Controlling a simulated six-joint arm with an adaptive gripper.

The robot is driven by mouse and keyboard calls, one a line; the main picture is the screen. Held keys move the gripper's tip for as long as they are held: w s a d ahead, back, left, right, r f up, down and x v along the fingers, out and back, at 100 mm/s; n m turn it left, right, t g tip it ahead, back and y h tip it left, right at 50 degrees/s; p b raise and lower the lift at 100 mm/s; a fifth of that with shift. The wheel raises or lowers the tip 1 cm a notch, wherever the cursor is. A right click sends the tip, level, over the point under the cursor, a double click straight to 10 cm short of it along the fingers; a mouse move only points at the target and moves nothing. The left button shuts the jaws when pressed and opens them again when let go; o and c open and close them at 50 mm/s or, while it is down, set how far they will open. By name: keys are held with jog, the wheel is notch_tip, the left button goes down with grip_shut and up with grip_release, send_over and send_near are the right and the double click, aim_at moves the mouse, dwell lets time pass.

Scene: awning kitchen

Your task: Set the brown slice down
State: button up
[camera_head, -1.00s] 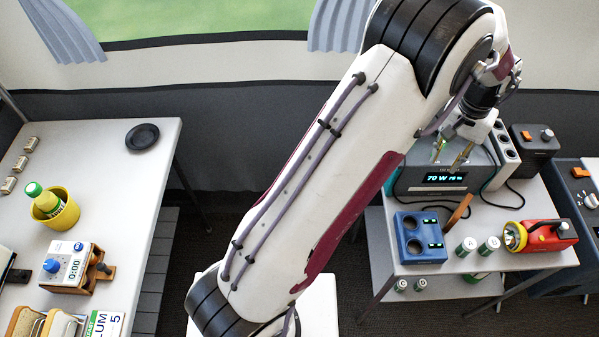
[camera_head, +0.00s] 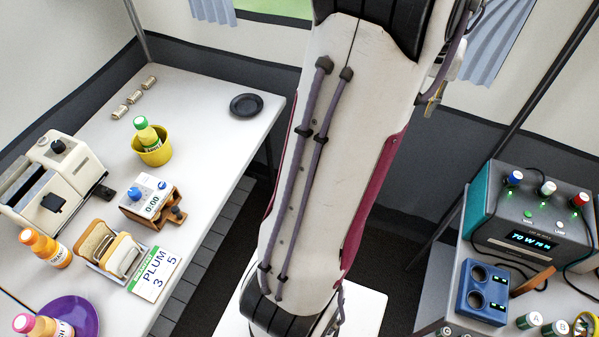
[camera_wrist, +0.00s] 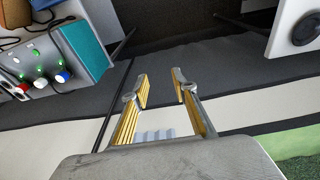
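Two bread slices stand in a slice rack (camera_head: 106,271) on the left table; the left one looks like the brown slice (camera_head: 92,243), and the right one is a paler slice (camera_head: 122,255). My gripper (camera_wrist: 161,84) is open in the wrist view, with nothing between its fingers. In the head view it is partly hidden behind my arm, high between the two tables and far from the rack. A dark round plate (camera_head: 247,104) lies bare at the table's far right corner, and a purple plate (camera_head: 87,316) is at the near left.
A cream toaster (camera_head: 75,170), an orange bottle (camera_head: 46,248), a pink-capped bottle (camera_head: 40,327), a yellow pot (camera_head: 154,155), a timer (camera_head: 150,197) and a PLUM card (camera_head: 156,270) crowd the left table. A control unit (camera_head: 535,215) and blue holder (camera_head: 483,292) stand at right.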

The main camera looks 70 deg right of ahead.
jog(key=w+a+r+n+t, duration=0.1)
jog(key=w+a+r+n, duration=0.3)
jog(key=w, duration=0.6)
jog(key=w+a+r+n+h, duration=0.1)
jog(key=w+a, duration=0.6)
jog(key=w, duration=0.3)
jog(key=w+a+r+n+t, duration=0.1)
jog(key=w+a+r+n, duration=0.3)
jog(key=w, duration=0.6)
jog(key=w+a+f+n+t+y, duration=0.1)
jog(key=a+n+t, duration=0.3)
jog(key=a, duration=2.9)
jog(key=n+y, duration=0.1)
jog(key=n, duration=0.4)
jog(key=shift+w+y, duration=0.35)
jog(key=shift+y, duration=0.05)
jog(key=shift+o, duration=0.6)
jog(key=shift+w, duration=0.1)
